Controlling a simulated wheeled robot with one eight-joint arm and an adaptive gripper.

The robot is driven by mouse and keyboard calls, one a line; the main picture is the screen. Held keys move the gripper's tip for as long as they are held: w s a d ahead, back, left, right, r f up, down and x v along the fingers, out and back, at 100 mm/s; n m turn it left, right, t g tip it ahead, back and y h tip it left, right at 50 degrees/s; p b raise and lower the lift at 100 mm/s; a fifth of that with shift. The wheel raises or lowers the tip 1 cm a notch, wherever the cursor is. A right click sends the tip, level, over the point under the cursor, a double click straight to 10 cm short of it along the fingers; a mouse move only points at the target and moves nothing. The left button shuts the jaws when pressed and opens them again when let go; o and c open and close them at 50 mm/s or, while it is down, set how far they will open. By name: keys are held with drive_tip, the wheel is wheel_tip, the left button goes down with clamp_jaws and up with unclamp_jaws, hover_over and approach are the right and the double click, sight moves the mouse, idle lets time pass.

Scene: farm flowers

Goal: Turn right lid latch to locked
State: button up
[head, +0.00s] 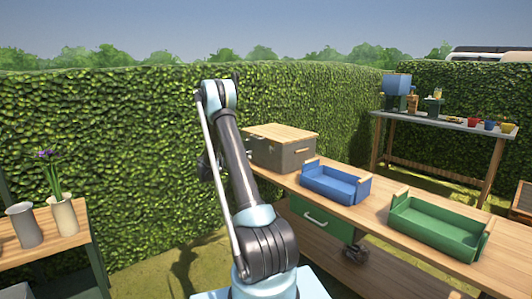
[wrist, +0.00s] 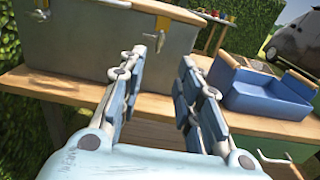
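A grey box with a wooden lid (head: 283,133) stands at the far left end of the long wooden workbench. In the wrist view the grey front of the box (wrist: 95,45) fills the upper left. The right latch (wrist: 163,29) is a brass-coloured piece hanging roughly upright near the box's right end. The left latch (wrist: 40,9) is cut off by the top edge. My gripper (wrist: 163,58) is open and empty. It points at the box front, with the right latch showing between and beyond its fingertips, apart from them. In the head view my arm mostly hides the gripper.
A blue tray (head: 336,183) stands right of the box, close to my right finger in the wrist view. A green tray (head: 438,228) stands farther right. The bench edge (wrist: 65,88) runs below the box. Two vases (head: 63,214) stand on the left table.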

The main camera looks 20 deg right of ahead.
sight(271, 150)
drive_tip(key=x, duration=1.6)
drive_tip(key=shift+d, duration=0.25)
clamp_jaws()
